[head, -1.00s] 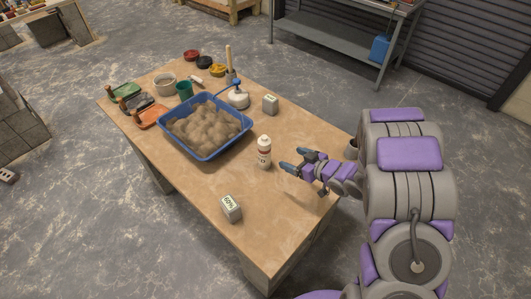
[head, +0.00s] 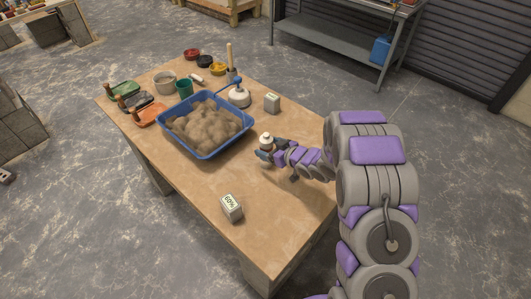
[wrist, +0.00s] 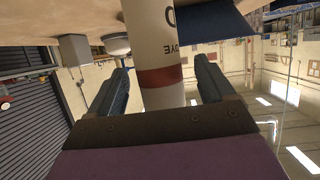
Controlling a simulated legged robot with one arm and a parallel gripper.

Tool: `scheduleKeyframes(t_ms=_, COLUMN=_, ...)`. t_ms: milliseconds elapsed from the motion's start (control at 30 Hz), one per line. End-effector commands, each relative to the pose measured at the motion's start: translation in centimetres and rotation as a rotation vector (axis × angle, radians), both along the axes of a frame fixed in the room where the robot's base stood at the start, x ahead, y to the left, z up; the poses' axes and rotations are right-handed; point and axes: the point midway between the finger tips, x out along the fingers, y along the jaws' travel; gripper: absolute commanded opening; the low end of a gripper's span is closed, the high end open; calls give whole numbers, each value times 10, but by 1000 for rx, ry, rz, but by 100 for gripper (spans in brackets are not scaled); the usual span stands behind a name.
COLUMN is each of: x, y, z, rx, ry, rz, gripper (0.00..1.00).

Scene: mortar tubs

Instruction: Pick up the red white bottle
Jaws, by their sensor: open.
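The red white bottle (head: 266,138) stands on the wooden table, to the right of the blue tub. In the head view my gripper (head: 264,152) is at the bottle and hides most of its lower body; the white cap and top show. In the wrist view the white bottle with a dark red band (wrist: 160,77) is between the two fingers of my gripper (wrist: 158,90). The fingers are open, one on each side, with a gap visible on both sides of the bottle.
The blue tub (head: 205,156) of brown material is close to the left of the bottle. A grey box marked 60% (head: 231,208) stands nearer the front. Another grey box (head: 272,103) and a white round container (head: 239,97) stand behind. The table (head: 190,187) front is mostly clear.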

Motion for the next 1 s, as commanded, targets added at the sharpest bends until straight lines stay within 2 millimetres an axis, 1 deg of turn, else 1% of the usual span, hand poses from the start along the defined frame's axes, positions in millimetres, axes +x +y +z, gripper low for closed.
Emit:
scheduleKeyframes(t_ms=33, x=4, y=7, z=-5, rx=1, ry=-2, rz=4, gripper=82)
scheduleKeyframes(t_ms=100, x=11, y=15, z=-9, rx=2, ry=-5, rz=4, gripper=82)
scheduleKeyframes(t_ms=200, x=19, y=23, z=-14, rx=1, ry=-3, rz=3, gripper=82)
scheduleKeyframes(t_ms=300, x=23, y=27, z=-16, rx=1, ry=-1, rz=0, gripper=82)
scheduleKeyframes(t_ms=500, x=23, y=27, z=-15, rx=1, ry=-1, rz=0, gripper=81)
scheduleKeyframes(t_ms=1000, x=23, y=27, z=-15, rx=0, ry=-1, rz=0, gripper=34)
